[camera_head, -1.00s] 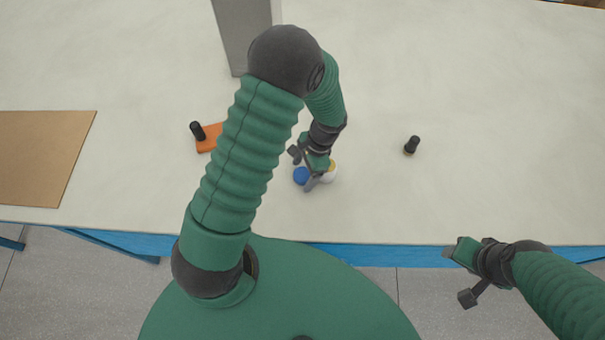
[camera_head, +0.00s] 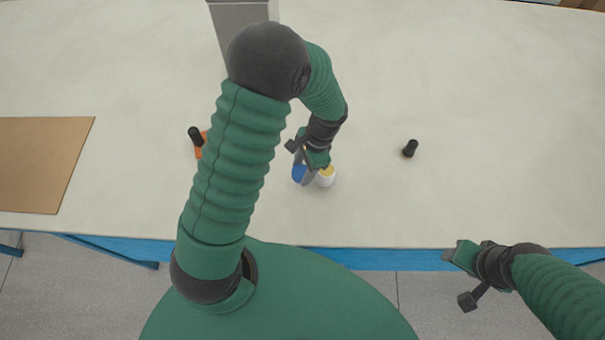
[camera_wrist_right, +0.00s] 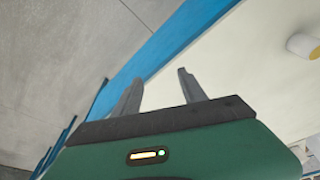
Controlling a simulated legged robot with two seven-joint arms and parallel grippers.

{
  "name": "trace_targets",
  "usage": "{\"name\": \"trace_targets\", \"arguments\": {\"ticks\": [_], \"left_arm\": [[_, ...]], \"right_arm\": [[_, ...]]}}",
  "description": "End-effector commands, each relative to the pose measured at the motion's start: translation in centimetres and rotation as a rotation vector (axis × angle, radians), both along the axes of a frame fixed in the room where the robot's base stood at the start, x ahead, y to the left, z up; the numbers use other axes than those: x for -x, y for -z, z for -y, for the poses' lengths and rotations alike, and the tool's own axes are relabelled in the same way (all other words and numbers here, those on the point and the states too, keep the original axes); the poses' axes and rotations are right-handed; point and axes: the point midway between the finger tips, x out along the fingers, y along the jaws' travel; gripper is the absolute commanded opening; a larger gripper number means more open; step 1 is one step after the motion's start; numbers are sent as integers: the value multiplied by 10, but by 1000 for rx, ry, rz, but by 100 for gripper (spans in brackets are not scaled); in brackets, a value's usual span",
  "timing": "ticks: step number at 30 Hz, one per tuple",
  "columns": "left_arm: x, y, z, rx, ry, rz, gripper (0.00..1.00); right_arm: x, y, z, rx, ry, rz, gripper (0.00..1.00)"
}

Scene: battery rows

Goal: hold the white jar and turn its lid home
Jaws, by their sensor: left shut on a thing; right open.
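The white jar (camera_head: 326,179) stands on the table near its front edge, with a yellow top showing. It also shows at the right edge of the right wrist view (camera_wrist_right: 301,43). The blue lid (camera_head: 298,173) is beside the jar on its left, apart from its mouth and looking tilted. My left gripper (camera_head: 304,170) is shut on the blue lid, just left of the jar; its fingers partly hide the lid. My right gripper (camera_head: 460,277) is open and empty, off the table's front edge; its two fingers show apart in the right wrist view (camera_wrist_right: 159,80).
A black-topped piece (camera_head: 195,136) stands by an orange block (camera_head: 200,152), partly behind my left arm. Another black piece (camera_head: 410,148) stands to the right. A brown board (camera_head: 40,165) lies at the left and a grey box (camera_head: 237,30) at the back. The right side is mostly clear.

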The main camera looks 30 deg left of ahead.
Motion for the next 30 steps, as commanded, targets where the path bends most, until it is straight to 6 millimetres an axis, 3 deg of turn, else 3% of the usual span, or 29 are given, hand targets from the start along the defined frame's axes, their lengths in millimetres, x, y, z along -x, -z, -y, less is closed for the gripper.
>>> {"name": "trace_targets", "arguments": {"ticks": [3, 9, 19, 25, 30], "left_arm": [[-1, -28, 0, 0, 1, 4, 11], [-1, -55, 0, 1, 0, 1, 11], [0, -58, 0, 0, 1, -2, 11], [-4, -59, 4, -1, -63, 2, 11], [-15, -63, 17, -2, -267, 10, 11]], "right_arm": [[0, -2, 0, 0, 0, 0, 50], [0, -2, 0, 0, 0, 0, 50], [0, -2, 0, 0, 0, 0, 50], [1, -3, 0, 0, 0, 1, 72], [1, -3, 0, 0, 0, 1, 72]]}}
